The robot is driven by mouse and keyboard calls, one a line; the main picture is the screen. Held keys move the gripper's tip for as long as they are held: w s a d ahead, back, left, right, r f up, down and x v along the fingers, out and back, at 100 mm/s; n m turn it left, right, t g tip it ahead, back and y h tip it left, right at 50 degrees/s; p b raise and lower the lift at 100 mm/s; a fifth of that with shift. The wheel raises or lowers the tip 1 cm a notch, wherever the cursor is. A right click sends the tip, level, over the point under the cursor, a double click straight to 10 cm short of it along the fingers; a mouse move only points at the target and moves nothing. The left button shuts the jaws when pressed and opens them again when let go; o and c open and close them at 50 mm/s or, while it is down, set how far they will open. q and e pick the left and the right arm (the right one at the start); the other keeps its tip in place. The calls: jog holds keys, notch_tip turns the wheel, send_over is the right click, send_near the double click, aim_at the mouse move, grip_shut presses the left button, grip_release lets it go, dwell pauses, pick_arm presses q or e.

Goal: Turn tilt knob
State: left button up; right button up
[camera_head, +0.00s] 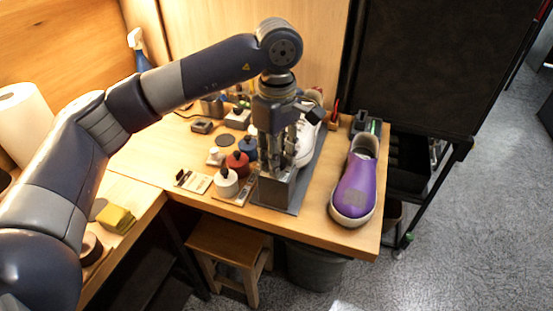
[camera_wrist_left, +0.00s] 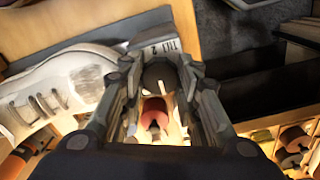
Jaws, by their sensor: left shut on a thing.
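My left gripper (camera_head: 274,168) reaches down at the front end of the grey sneaker stand (camera_head: 291,201) on the table. In the left wrist view, its fingers (camera_wrist_left: 160,85) close around a dark round knob (camera_wrist_left: 159,74) beside a small lettered plate (camera_wrist_left: 158,47), hard to read, on the stand's end block. The knob is hidden behind the fingers in the head view. A white sneaker (camera_head: 306,143) sits on the stand behind the gripper, and it fills the left of the wrist view (camera_wrist_left: 62,88). My right gripper is not in view.
Red (camera_head: 237,164), white (camera_head: 226,183) and blue (camera_head: 248,147) pots stand left of the stand. A purple shoe (camera_head: 358,187) stands to its right. A wooden stool (camera_head: 229,246) and a grey bin (camera_head: 315,268) are below the table's front edge. A yellow sponge (camera_head: 117,219) lies at left.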

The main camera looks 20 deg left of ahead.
pick_arm(q)
jog(key=shift+f, duration=0.1)
jog(key=o, duration=0.8)
jog(key=shift+a, duration=0.1)
jog(key=shift+r+p, duration=1.2)
jog(key=shift+r, duration=0.75)
jog(key=shift+r+p, duration=0.35)
jog(key=shift+r, duration=0.3)
